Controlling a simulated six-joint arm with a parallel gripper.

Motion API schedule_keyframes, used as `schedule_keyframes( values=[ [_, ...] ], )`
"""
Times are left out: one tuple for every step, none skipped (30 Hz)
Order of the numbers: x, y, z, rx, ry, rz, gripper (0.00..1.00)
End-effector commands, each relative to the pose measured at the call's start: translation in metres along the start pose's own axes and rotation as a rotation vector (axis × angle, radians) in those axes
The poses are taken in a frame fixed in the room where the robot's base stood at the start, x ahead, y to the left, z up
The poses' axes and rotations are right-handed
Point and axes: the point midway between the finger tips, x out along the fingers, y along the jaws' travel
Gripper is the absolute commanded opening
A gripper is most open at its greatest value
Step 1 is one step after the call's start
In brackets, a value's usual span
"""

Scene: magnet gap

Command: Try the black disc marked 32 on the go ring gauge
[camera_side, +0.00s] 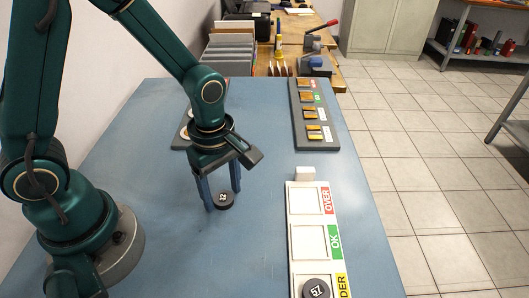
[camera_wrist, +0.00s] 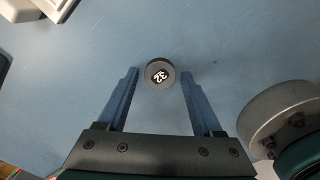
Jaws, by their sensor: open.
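The black disc marked 32 (camera_side: 223,201) lies flat on the blue table with its white number label up. It also shows in the wrist view (camera_wrist: 160,73). My gripper (camera_side: 223,200) points down with its two blue fingers apart, one on each side of this disc. In the wrist view the disc sits between the open fingertips (camera_wrist: 160,74), with a small gap on each side. I cannot make out the go ring gauge for certain; a dark board (camera_side: 184,132) behind my gripper is mostly hidden by my arm.
A white sorting tray (camera_side: 309,212) with OVER, OK and UNDER sections stands at the right; a black disc marked 57 (camera_side: 317,288) lies in its UNDER section. A white block (camera_side: 304,173) is at its far end. A grey board (camera_side: 328,140) with brass-coloured pieces lies behind.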

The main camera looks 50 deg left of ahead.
Motion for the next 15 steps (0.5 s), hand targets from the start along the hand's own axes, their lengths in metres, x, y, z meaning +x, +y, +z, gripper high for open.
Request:
schedule_keyframes(
  values=[
    [0.0, -0.0001, 0.0, 0.0, 0.0, 0.0, 0.68],
    [0.0, -0.0001, 0.0, 0.0, 0.0, 0.0, 0.68],
    [-0.0001, 0.0, 0.0, 0.0, 0.0, 0.0, 0.56],
    [-0.0001, 0.0, 0.0, 0.0, 0.0, 0.0, 0.45],
    [-0.0001, 0.0, 0.0, 0.0, 0.0, 0.0, 0.33],
    [-0.0001, 0.0, 0.0, 0.0, 0.0, 0.0, 0.18],
    [-0.0001, 0.0, 0.0, 0.0, 0.0, 0.0, 0.06],
    [-0.0001, 0.0, 0.0, 0.0, 0.0, 0.0, 0.0],
    [-0.0002, 0.0, 0.0, 0.0, 0.0, 0.0, 0.0],
    [-0.0004, 0.0001, 0.0, 0.0, 0.0, 0.0, 0.0],
    [-0.0009, 0.0002, 0.0, 0.0, 0.0, 0.001, 0.0],
    [-0.0021, 0.0005, 0.0, 0.0, 0.0, 0.002, 0.0],
    [-0.0036, 0.0006, 0.0001, 0.0, 0.0, 0.002, 0.0],
    [-0.0054, 0.0007, 0.0001, 0.0, 0.0, 0.002, 0.0],
    [-0.0085, 0.0009, 0.0001, 0.0, 0.0, 0.003, 0.0]
  ],
)
